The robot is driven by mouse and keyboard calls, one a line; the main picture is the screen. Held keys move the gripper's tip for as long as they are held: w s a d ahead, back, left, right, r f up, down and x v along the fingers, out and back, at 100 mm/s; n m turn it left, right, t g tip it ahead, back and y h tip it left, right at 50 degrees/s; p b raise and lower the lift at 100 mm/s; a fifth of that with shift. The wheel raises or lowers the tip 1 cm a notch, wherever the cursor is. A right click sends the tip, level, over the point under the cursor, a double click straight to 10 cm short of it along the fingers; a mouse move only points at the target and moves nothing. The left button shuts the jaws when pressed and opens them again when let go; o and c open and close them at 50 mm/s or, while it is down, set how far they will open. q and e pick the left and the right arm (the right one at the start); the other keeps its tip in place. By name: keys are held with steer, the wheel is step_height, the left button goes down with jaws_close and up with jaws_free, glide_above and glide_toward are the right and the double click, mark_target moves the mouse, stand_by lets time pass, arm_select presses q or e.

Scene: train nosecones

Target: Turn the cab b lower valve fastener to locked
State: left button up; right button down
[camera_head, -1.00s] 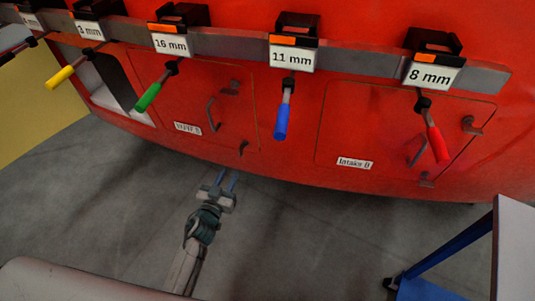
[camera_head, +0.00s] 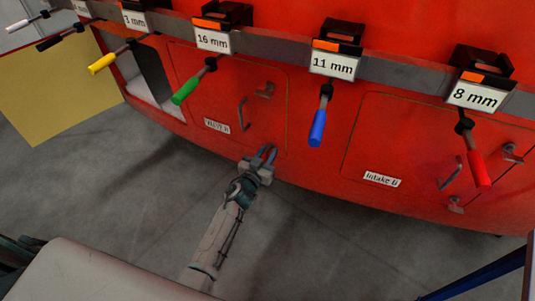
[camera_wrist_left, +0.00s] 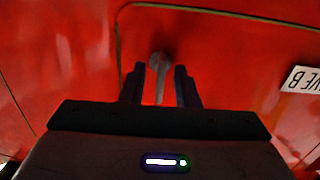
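The valve hatch (camera_head: 200,85) is a red panel with a handle, on the red train front. Its lower fastener is a small grey lever (camera_wrist_left: 157,72), which in the left wrist view stands between my fingers. My left gripper (camera_head: 267,153) is at the hatch's lower edge in the head view and mostly covers the fastener there. The left wrist view shows the left gripper (camera_wrist_left: 160,85) open, with a finger on either side of the lever and gaps visible. The upper fastener (camera_head: 265,90) is near the hatch's right side. My right gripper is not in view.
A rail (camera_head: 285,60) above carries coloured-handled tools with size labels, including green (camera_head: 188,90), blue (camera_head: 317,125) and red (camera_head: 479,168). The intake hatch (camera_head: 400,130) is to the right. An open compartment (camera_head: 150,85) is to the left. Grey floor lies below.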

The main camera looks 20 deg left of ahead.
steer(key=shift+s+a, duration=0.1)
arm_select(q)
steer(key=shift+c, duration=0.5)
steer(key=c, duration=0.4)
jaws_close()
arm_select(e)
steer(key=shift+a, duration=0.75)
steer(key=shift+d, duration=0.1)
